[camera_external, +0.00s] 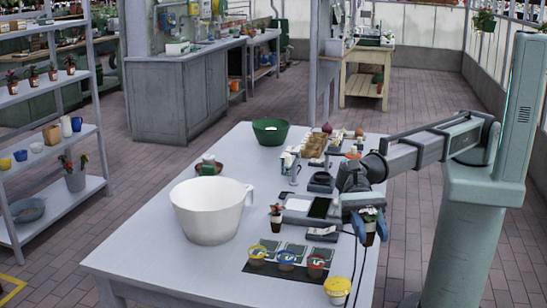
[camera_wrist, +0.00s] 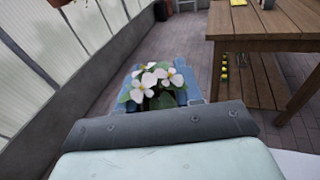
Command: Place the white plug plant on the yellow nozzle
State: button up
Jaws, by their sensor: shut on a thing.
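My gripper (camera_external: 370,226) has blue fingers shut on a small potted plant (camera_external: 370,238), held upright at the right side of the grey table. In the wrist view the plant's white flowers (camera_wrist: 152,81) and green leaves show between the blue fingers (camera_wrist: 160,88); its pot is hidden there. A round yellow-rimmed piece (camera_external: 257,254), which looks like the yellow nozzle, sits at the left of a row on a black mat (camera_external: 247,268). A blue one (camera_external: 287,258) and a red one (camera_external: 316,263) stand to its right. My gripper is right of and behind this row, apart from it.
A yellow pot (camera_external: 337,291) stands at the table's front right. Another small potted plant (camera_external: 276,217) stands behind the mat. A large white bucket (camera_external: 211,213) is to the left, and a green bowl (camera_external: 271,132) is at the back. The table's front left is clear.

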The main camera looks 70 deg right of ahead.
jog(key=w+m+t, duration=0.3)
jog(key=w+t, duration=0.2)
send_over(336, 288)
jog(key=shift+t, duration=0.3)
jog(key=shift+f, duration=5.35)
jog(key=shift+f, duration=0.15)
jog(key=o, duration=1.1)
